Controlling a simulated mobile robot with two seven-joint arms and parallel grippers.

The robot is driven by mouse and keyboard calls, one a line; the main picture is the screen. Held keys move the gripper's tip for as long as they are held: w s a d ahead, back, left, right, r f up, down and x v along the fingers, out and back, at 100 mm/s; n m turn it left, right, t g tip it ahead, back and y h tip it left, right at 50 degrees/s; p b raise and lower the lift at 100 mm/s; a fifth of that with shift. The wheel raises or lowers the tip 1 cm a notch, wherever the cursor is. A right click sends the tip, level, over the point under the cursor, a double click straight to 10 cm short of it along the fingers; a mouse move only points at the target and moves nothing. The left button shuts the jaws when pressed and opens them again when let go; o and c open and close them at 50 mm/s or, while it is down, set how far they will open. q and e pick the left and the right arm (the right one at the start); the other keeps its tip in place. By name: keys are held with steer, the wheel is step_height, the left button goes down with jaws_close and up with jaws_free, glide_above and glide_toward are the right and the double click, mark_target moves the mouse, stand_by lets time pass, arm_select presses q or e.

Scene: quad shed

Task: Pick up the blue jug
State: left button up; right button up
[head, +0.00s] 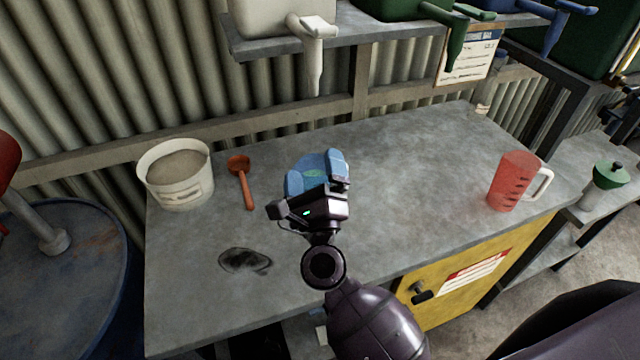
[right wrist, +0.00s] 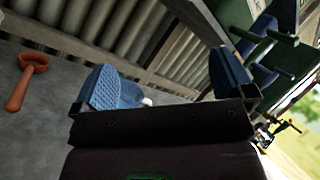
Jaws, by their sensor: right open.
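The blue jug (head: 313,174) is mostly hidden behind my right gripper (head: 315,167); a translucent blue patch with some green shows between the fingers in the head view. In the right wrist view, a light blue strip of the jug (right wrist: 170,98) and a small white piece, perhaps its handle, show low between the blue finger pads. My right gripper also shows there (right wrist: 165,78), with its fingers wide apart, one at each side of the jug. I cannot tell whether either finger touches it. My left gripper is not in view.
On the grey bench (head: 400,170) are a white bucket (head: 178,192), an orange scoop (head: 242,182) and a red jug (head: 512,183) with a white handle. A shelf (head: 385,32) with tap-fitted containers overhangs the back. The bench is clear between gripper and red jug.

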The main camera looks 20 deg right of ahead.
steer(key=w+f+m+g+h, duration=0.1)
steer(key=w+m+g+h, duration=0.35)
steer(key=m, duration=0.75)
steer(key=m+g+h+b, duration=0.2)
steer(key=m+g+b, duration=0.1)
steer(key=b, duration=0.2)
glide_toward(309, 186)
steer(key=x, duration=0.5)
steer(key=shift+r, duration=0.1)
steer(key=shift+w+d, duration=0.15)
steer(key=shift+p+x, duration=0.3)
steer(key=shift+x, duration=0.5)
steer(key=x, duration=0.4)
steer(key=shift+w+d, duration=0.2)
steer(key=shift+w, duration=0.05)
steer(key=shift+w+d, duration=0.25)
steer(key=shift+w, duration=0.15)
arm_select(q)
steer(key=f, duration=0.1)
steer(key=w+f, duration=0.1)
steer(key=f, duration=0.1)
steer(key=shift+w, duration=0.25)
arm_select(e)
steer(key=shift+c, duration=0.5)
